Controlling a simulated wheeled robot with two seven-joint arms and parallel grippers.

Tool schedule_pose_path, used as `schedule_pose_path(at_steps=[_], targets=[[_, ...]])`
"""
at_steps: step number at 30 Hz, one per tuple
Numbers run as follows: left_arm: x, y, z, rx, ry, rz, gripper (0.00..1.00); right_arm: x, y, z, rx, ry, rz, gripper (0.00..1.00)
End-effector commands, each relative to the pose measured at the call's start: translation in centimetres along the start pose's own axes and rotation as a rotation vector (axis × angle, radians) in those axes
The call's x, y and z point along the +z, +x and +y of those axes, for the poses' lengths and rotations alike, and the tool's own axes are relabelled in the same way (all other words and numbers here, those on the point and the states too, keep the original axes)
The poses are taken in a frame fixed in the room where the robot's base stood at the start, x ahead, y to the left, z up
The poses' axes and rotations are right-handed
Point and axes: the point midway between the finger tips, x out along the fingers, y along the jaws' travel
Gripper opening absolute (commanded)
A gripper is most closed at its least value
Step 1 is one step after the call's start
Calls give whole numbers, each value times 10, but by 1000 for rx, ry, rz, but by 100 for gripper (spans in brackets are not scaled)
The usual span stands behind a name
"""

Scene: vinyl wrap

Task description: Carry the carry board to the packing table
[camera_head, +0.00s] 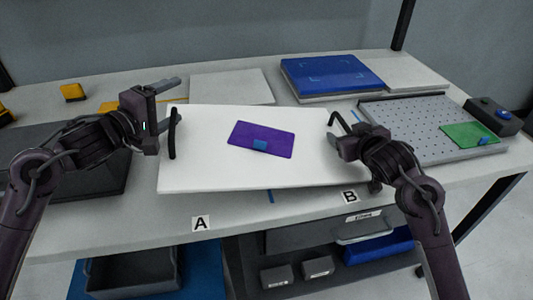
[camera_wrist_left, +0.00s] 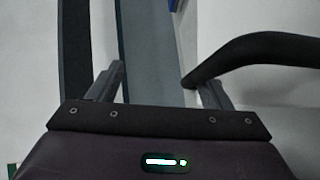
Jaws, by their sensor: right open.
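The white carry board (camera_head: 210,170) lies on the light table, its front edge near the table's front edge. A purple sheet (camera_head: 275,134) with a small blue piece (camera_head: 260,145) lies on it. My left gripper (camera_head: 172,98) is open near the board's left black handle (camera_head: 172,140). In the left wrist view its fingers (camera_wrist_left: 155,85) are apart, and a curved black bar (camera_wrist_left: 260,52) shows beside the right finger, not between them. My right gripper (camera_head: 340,137) is open at the right black handle (camera_head: 336,122) and partly hides it; whether it touches the handle is unclear.
Behind the board are a white slab (camera_head: 230,86) and a blue block (camera_head: 330,75). A perforated grey plate (camera_head: 400,120) with a green card (camera_head: 468,136) lies right. Labels A (camera_head: 201,223) and B (camera_head: 350,196) mark the front edge. Bins (camera_head: 130,270) stand below.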

Motion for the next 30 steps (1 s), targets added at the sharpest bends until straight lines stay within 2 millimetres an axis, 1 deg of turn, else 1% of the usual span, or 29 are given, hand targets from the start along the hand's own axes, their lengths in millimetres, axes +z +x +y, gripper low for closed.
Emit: schedule_pose_path(at_steps=[7, 10, 14, 18, 22, 27, 30], targets=[[0, 0, 2, 4, 1, 1, 71, 0, -1, 0, 0, 0, 0, 71], [0, 0, 2, 4, 1, 1, 71, 0, -9, 0, -1, 1, 1, 71], [0, 0, 2, 4, 1, 1, 71, 0, -31, 0, 0, 0, 1, 71], [0, 0, 2, 4, 1, 1, 71, 0, -63, 0, 1, 0, 1, 71], [0, 0, 2, 4, 1, 1, 71, 0, -91, 0, 2, 2, 1, 71], [0, 0, 2, 4, 1, 1, 71, -1, -110, 0, -1, 2, 2, 71], [0, 0, 2, 4, 1, 1, 71, 0, -116, 0, 0, 2, 1, 71]])
